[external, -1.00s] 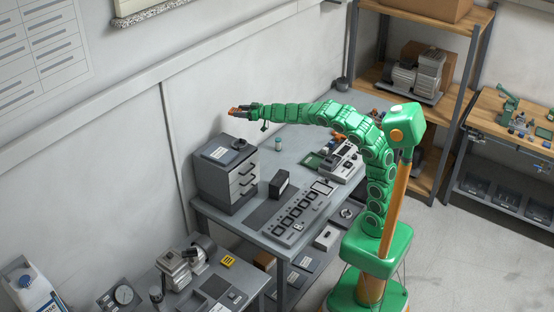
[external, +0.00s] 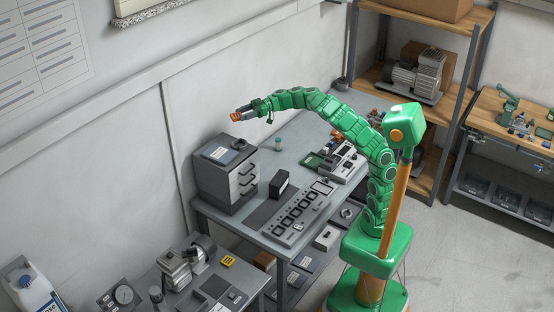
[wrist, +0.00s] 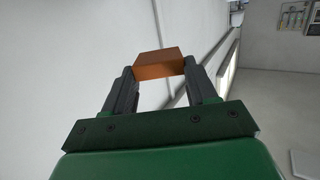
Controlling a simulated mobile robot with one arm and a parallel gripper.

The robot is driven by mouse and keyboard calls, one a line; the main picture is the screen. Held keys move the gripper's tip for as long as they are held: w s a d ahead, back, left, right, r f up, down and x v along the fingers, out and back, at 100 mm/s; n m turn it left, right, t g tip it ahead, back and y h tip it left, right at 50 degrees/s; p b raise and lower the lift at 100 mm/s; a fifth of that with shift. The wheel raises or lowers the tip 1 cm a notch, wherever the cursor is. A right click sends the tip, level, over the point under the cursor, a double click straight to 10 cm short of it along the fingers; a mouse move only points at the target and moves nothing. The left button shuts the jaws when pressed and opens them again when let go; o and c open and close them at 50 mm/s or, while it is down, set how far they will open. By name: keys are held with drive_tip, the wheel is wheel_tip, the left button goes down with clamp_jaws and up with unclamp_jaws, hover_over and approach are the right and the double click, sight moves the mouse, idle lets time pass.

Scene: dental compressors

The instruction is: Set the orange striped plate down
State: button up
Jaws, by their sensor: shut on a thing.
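The orange striped plate (external: 235,117) is at the tip of my gripper (external: 240,113) in the external view. It is held in the air, in front of the wall and above the grey drawer cabinet in the picture. In the wrist view the plate (wrist: 158,63) shows as a plain orange-brown block; I cannot make out its stripes there. My gripper (wrist: 160,75) is shut on it, with one dark finger at each side. The plate touches no surface that I can see.
The grey drawer cabinet (external: 228,175) stands at the left end of the grey workbench (external: 262,160), with papers on top. Some bench top near the jar is bare.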

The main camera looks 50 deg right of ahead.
drive_tip(key=s+d+f+n+g+y, duration=0.1)
drive_tip(key=s+f+n+g, duration=0.1)
drive_tip(key=s+f, duration=0.15)
hover_over(230, 138)
drive_tip(key=shift+g, duration=0.3)
drive_tip(key=shift+f, duration=4.4)
drive_tip(key=shift+a+f, duration=0.1)
drive_tip(key=shift+f, duration=1.5)
drive_tip(key=shift+f, duration=0.15)
drive_tip(key=o, duration=0.8)
drive_tip(key=shift+o, duration=0.2)
